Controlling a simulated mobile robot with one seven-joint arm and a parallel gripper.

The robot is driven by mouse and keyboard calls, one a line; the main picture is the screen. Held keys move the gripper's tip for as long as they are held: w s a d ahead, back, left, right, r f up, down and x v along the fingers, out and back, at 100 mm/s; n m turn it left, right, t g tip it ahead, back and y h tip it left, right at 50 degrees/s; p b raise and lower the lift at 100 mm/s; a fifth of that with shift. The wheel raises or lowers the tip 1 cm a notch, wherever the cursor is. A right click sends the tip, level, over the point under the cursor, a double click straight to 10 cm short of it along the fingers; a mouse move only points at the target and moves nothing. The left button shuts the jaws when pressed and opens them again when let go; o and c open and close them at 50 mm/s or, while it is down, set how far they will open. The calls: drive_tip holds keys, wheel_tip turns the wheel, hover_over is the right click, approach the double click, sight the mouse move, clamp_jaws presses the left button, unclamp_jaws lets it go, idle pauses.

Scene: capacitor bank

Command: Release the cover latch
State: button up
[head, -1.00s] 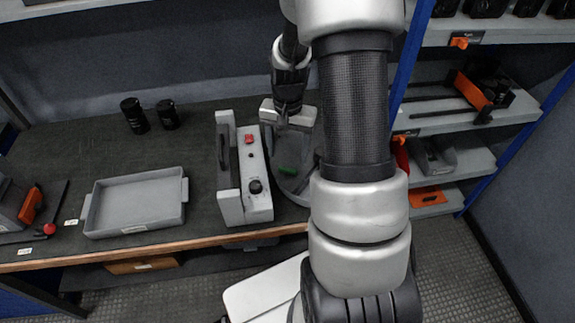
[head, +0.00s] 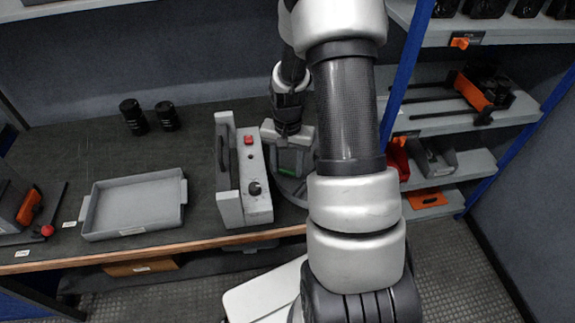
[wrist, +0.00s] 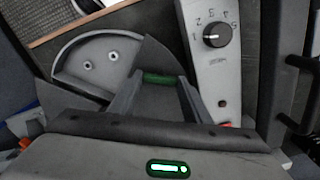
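A small green bar (wrist: 160,78), which may be the cover latch, sits on a grey round-edged housing (wrist: 73,62) in the wrist view. My gripper (wrist: 157,86) has its two fingers apart, one on each side of the bar. I cannot tell whether they touch it. In the head view my gripper (head: 293,170) points down over the housing (head: 297,192), just right of the grey control box (head: 257,207), and largely hides the bar.
The control box carries a red button (head: 249,140), a black knob (head: 255,188) and an upright panel with a dark handle on its left. A grey empty tray (head: 133,207) lies farther left. Two black cylinders (head: 133,117) stand behind it. Shelves (head: 455,168) are at right.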

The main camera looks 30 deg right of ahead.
sight(288, 171)
drive_tip(key=shift+n, duration=1.7)
drive_tip(key=o, duration=1)
drive_tip(key=shift+o, duration=0.2)
wheel_tip(288, 171, up, 18)
drive_tip(key=p, duration=0.2)
drive_tip(key=shift+f, duration=0.25)
drive_tip(key=shift+s, duration=0.1)
